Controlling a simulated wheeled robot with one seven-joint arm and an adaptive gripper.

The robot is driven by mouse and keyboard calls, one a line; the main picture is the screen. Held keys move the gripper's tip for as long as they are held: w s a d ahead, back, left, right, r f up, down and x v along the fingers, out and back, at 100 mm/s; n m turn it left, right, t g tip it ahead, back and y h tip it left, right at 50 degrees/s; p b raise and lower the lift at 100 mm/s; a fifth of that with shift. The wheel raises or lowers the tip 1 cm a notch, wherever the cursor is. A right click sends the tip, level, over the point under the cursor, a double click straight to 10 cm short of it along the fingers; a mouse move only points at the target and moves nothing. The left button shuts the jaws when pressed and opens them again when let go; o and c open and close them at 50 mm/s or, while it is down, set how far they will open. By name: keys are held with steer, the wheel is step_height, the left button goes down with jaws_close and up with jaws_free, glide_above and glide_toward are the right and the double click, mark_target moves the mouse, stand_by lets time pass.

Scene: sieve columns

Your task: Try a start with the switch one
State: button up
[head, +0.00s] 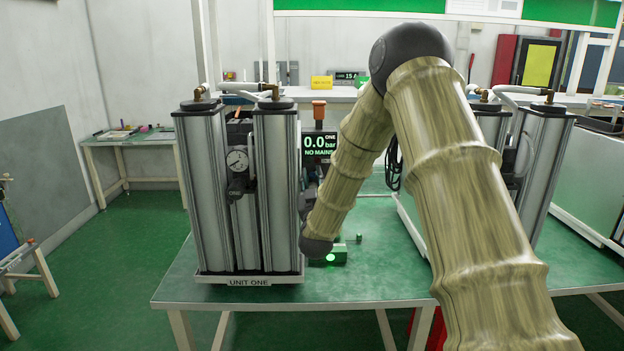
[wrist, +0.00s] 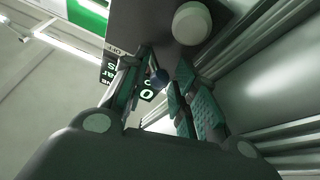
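Unit one (head: 221,195) stands on the green table, two tall grey columns with a gauge (head: 237,160). Its display (head: 319,146) reads 0.0 bar, ONE, NO MAINS. In the wrist view the display (wrist: 147,94) shows partly, upside down, between my fingers. My gripper (wrist: 161,76) has its green-padded fingers apart, with a small dark ball-like knob (wrist: 158,77) in or behind the gap; contact cannot be told. A grey panel (wrist: 140,22) with small lettering and a round pale button (wrist: 192,23) is just beyond. In the head view my arm hides the fingers and switch.
A second column unit (head: 540,160) stands at the right. A side bench (head: 130,140) is at the back left. The floor at left is mostly clear.

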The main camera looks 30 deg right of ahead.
jaws_close()
steer(key=shift+s+y, duration=0.1)
steer(key=shift+y, duration=0.3)
steer(key=shift+s+d+n+y+b, duration=0.35)
steer(key=shift+d+n+y+b, duration=0.6)
steer(key=shift+n+y, duration=1.85)
steer(key=shift+s+d+n+y+b, duration=0.35)
steer(key=shift+d+n+y+b, duration=0.6)
steer(key=shift+y, duration=3.45)
steer(key=shift+s+d+n+y+b, duration=0.5)
steer(key=shift+n+y+b, duration=0.65)
steer(key=shift+n+y, duration=1.8)
steer(key=shift+w+d+r+m+y, duration=0.1)
steer(key=shift+w+m+y, duration=0.05)
steer(key=shift+m+y, duration=0.6)
